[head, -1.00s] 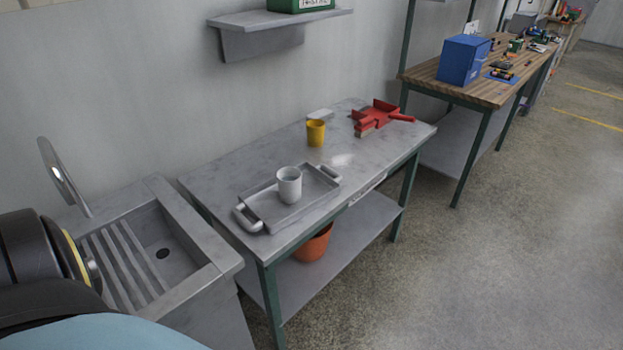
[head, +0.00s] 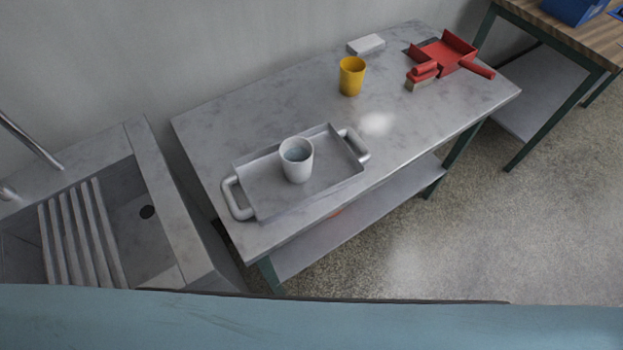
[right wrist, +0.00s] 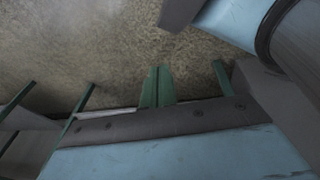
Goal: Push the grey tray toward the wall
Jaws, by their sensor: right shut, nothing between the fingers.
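The grey tray (head: 335,184) lies on the near left part of the grey table (head: 215,135), one handle at each end. A white mug (head: 297,162) stands upright on it. The tray is apart from the wall, with bare tabletop behind it. No gripper shows in the head view. In the right wrist view, two narrow green pieces side by side at the middle look like my right gripper (right wrist: 157,86), shut and empty, over the floor and away from the tray. The tray is not in that view. My left gripper is out of view.
A yellow cup (head: 351,77) stands behind and right of the tray. A white block (head: 366,44) and a red dustpan with brush (head: 445,55) lie farther back. A sink (head: 165,195) is at left. Bare tabletop lies between tray and wall (head: 200,50).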

